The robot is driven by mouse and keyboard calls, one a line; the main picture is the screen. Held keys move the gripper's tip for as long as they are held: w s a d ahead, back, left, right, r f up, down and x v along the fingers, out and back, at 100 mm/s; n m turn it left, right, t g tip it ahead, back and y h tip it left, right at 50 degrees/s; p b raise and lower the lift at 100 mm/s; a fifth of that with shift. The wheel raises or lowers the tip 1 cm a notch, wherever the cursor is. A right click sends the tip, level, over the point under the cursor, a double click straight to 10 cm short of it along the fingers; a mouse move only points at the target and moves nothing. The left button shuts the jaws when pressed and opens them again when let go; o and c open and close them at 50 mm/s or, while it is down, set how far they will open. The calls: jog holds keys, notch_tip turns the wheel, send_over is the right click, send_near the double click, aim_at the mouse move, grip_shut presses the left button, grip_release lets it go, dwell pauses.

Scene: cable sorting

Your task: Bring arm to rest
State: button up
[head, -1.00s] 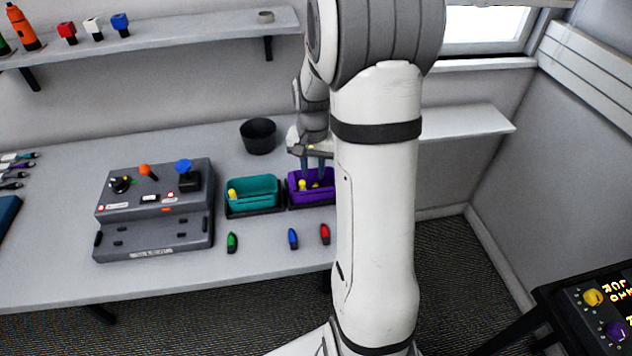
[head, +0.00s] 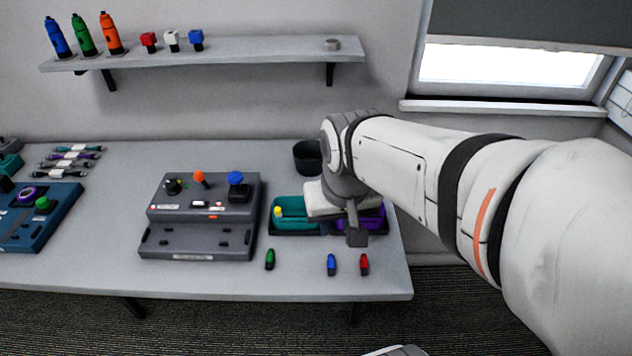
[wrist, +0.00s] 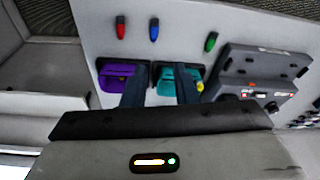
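My gripper (wrist: 161,82) shows in the wrist view with two dark fingers apart and nothing between them. The teal bin (head: 288,221) and the purple bin (head: 374,217) stand side by side on the table, partly covered by my wrist. A yellow piece (head: 278,211) shows in the teal bin. In the wrist view the purple bin (wrist: 113,83) and teal bin (wrist: 168,86) lie beyond the fingers.
A grey control box (head: 200,243) stands left of the bins, and a black cup (head: 307,157) behind them. Green (head: 270,259), blue (head: 331,264) and red (head: 364,264) pieces lie in front. Several cables lie at the left, and a shelf (head: 230,51) hangs above.

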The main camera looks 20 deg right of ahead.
jog(key=shift+s+n, duration=0.5)
jog(key=shift+s, duration=0.65)
